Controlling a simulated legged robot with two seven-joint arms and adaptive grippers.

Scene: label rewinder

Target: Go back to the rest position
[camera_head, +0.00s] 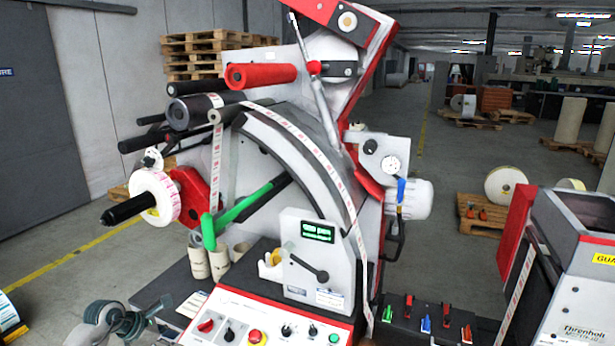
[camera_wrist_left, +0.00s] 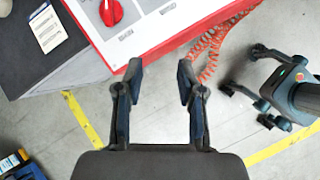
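My left gripper (camera_head: 105,314) is at the lower left in the head view, left of the control panel (camera_head: 262,316). In the left wrist view the left gripper (camera_wrist_left: 160,72) has its two fingers apart with nothing between them. Its tips are just short of the panel's red edge, which shows with a red knob (camera_wrist_left: 111,12). A dark gripper with spread fingers, which looks like my right gripper (camera_wrist_left: 243,72), is at the right of the left wrist view, empty. It does not show in the head view.
The label rewinder (camera_head: 290,190) fills the middle, with a label roll (camera_head: 152,197) on its left spindle and a green arm (camera_head: 240,208). A grey machine (camera_head: 580,270) stands at the right. A coiled orange hose (camera_wrist_left: 208,52) hangs near the panel. The grey floor (camera_wrist_left: 165,110) is bare below my left fingers.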

